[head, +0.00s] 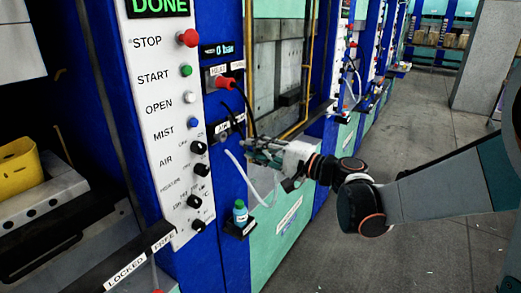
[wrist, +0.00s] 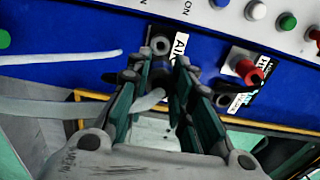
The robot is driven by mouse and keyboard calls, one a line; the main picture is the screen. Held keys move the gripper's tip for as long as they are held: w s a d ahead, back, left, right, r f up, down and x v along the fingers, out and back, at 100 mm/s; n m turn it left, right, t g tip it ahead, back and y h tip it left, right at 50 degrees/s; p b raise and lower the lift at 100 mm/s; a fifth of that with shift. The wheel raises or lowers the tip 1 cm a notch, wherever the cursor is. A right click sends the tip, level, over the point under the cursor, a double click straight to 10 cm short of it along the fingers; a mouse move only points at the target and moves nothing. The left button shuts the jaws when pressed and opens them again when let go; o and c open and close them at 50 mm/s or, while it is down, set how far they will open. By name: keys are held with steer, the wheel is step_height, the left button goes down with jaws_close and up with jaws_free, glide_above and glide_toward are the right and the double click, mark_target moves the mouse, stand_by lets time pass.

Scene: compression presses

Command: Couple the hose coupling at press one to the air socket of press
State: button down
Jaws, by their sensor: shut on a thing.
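My gripper (head: 251,147) is in front of the blue face of the nearest press, close to the AIR label. The coupling at the hose's end is mostly hidden between the fingers. The air socket (wrist: 160,45) is a dark round port beside the AIR label (wrist: 180,47), just beyond the fingertips; it also shows in the head view (head: 222,134). I see a gap between fingertips and socket. The hose (head: 257,196) hangs in a loop below my gripper.
A red plug (head: 224,83) with a black cable sits in the HEAT port above the AIR label. A small teal bottle (head: 240,212) stands on a ledge below. The control panel (head: 165,120) with knobs is to the left. The floor at right is clear.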

steer(key=shift+x, duration=2.55)
steer(key=shift+b+x, duration=0.35)
steer(key=shift+x, duration=1.3)
steer(key=c, duration=1.3)
jaws_free()
glide_toward(243, 143)
steer(key=shift+w+a+f, duration=0.2)
steer(key=shift+w+a, duration=0.35)
steer(key=shift+w, duration=0.2)
